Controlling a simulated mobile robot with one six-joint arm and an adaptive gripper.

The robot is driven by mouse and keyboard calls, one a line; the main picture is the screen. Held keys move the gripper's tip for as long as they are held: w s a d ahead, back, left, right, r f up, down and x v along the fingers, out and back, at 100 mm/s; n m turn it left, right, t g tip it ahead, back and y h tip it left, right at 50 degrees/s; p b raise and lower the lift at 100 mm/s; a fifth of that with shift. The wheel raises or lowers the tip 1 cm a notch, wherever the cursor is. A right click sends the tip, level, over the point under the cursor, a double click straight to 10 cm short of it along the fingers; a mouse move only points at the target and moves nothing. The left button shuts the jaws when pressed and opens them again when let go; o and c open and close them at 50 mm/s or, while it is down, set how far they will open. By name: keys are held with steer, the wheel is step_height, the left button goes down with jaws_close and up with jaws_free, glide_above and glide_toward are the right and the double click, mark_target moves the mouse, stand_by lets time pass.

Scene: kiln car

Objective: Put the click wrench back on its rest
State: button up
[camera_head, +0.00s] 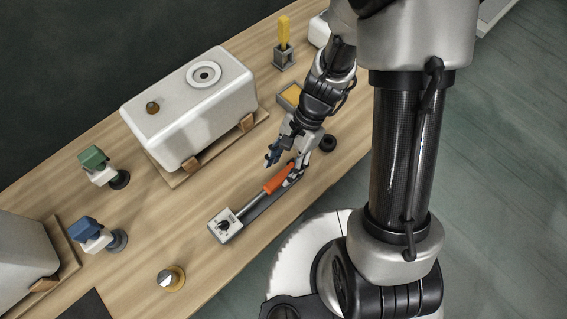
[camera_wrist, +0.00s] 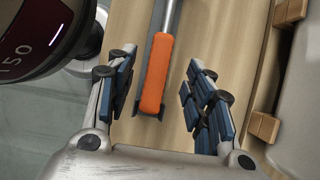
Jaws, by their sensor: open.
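The click wrench, with an orange handle (camera_head: 278,179) and a silver shaft, lies along a dark narrow base (camera_head: 259,208) on the wooden bench. Its far end meets a white block with a black dial (camera_head: 226,225). In the wrist view the orange handle (camera_wrist: 157,75) lies between my fingers, with a dark cradle piece (camera_wrist: 150,115) at its end. My gripper (camera_head: 284,164) is open at the handle end, with a visible gap on each side. I cannot tell how far the fingers reach down beside the handle.
A large white mould (camera_head: 190,105) on wooden blocks stands behind the wrench. Clamps with a green block (camera_head: 93,157) and a blue block (camera_head: 84,229) stand left. A brass-topped knob (camera_head: 171,278) is near the front edge. A yellow-handled tool (camera_head: 284,32) stands upright at the back. Bare bench surrounds the wrench.

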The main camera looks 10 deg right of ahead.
steer(key=shift+r+p, duration=0.8)
steer(key=shift+r, duration=0.2)
steer(key=v, duration=1.2)
